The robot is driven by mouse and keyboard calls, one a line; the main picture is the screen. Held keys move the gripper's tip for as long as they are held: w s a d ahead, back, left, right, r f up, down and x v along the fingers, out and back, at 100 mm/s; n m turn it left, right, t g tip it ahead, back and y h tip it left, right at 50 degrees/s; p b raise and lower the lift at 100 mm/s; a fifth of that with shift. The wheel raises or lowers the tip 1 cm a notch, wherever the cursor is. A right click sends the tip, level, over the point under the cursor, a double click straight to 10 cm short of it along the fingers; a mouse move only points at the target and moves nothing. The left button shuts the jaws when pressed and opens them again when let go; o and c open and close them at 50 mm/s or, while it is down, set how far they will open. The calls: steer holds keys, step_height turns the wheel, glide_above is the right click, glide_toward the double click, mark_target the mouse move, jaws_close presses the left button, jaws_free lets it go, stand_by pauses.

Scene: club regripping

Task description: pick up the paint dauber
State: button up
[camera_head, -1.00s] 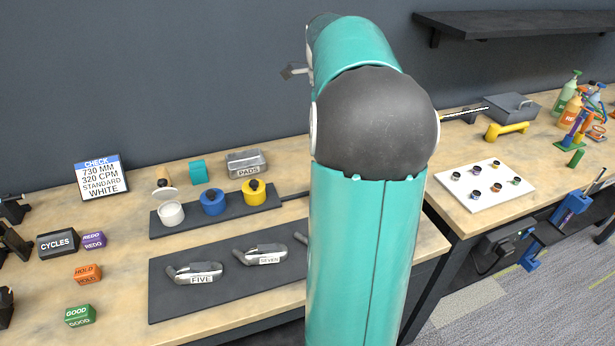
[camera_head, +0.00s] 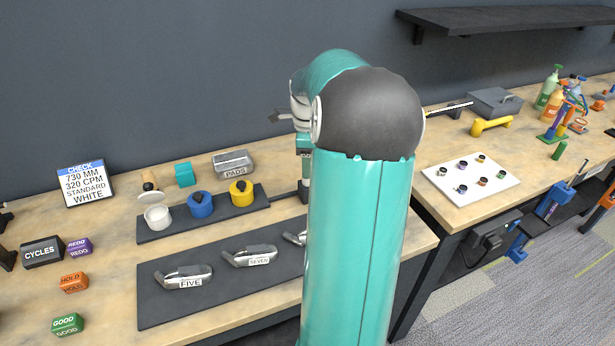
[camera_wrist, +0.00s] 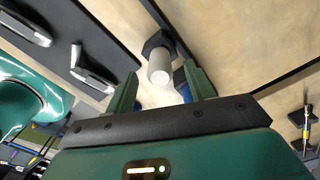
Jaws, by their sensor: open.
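In the wrist view, a pale grey-white cylinder (camera_wrist: 160,68), apparently the paint dauber, stands in or against a dark angular holder (camera_wrist: 157,42). My gripper (camera_wrist: 160,88) is open, with its two green fingers on either side of the cylinder's near end. I cannot tell whether either finger touches it. A blue part (camera_wrist: 182,86) shows beside the right finger. In the head view my arm hides the cylinder and most of the gripper, which is low over the bench at the right end of the pot mat.
A dark mat (camera_head: 226,222) holds a white open pot (camera_head: 157,216), a blue pot (camera_head: 200,205) and a yellow pot (camera_head: 241,192). Club heads lie on a nearer mat (camera_head: 215,296). A PADS tin (camera_head: 233,164) and teal block (camera_head: 184,174) stand behind.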

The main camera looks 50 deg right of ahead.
mark_target(308, 182)
step_height(308, 182, down, 2)
steer(key=shift+f, duration=0.2)
steer(key=c, duration=1.1)
steer(key=shift+o, duration=0.2)
steer(key=shift+r, duration=0.1)
